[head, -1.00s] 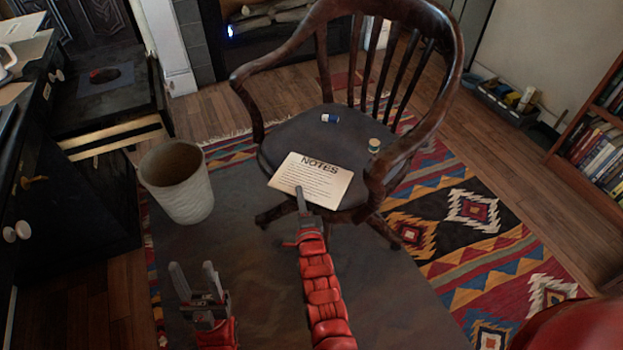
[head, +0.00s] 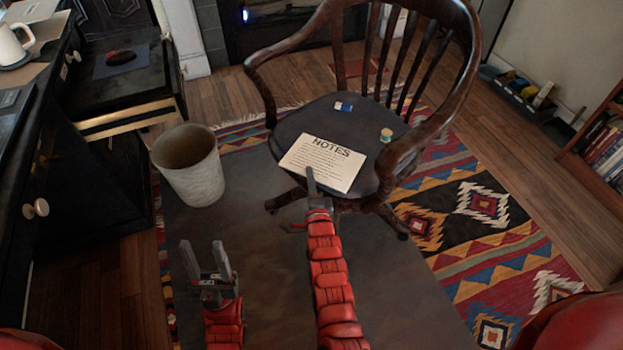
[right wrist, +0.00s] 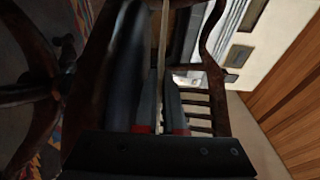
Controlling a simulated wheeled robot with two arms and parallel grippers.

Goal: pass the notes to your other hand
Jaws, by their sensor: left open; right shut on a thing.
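The notes, a cream sheet headed "NOTES" (head: 322,164), are in front of the chair seat's near edge in the head view. My right gripper (head: 311,182) is shut on their near edge. In the right wrist view the notes (right wrist: 163,45) show edge-on as a thin pale strip between the fingers of my right gripper (right wrist: 160,95). My left gripper (head: 205,262) is open and empty, lower left of the notes and apart from them, with its fingers pointing up in the picture. I cannot tell whether the notes touch the seat.
A wooden swivel chair (head: 340,110) with a dark seat stands ahead. On its seat are a small blue and white item (head: 344,107) and a small spool-like item (head: 386,135). A white bin (head: 195,180) stands at left, beside a black desk (head: 75,190).

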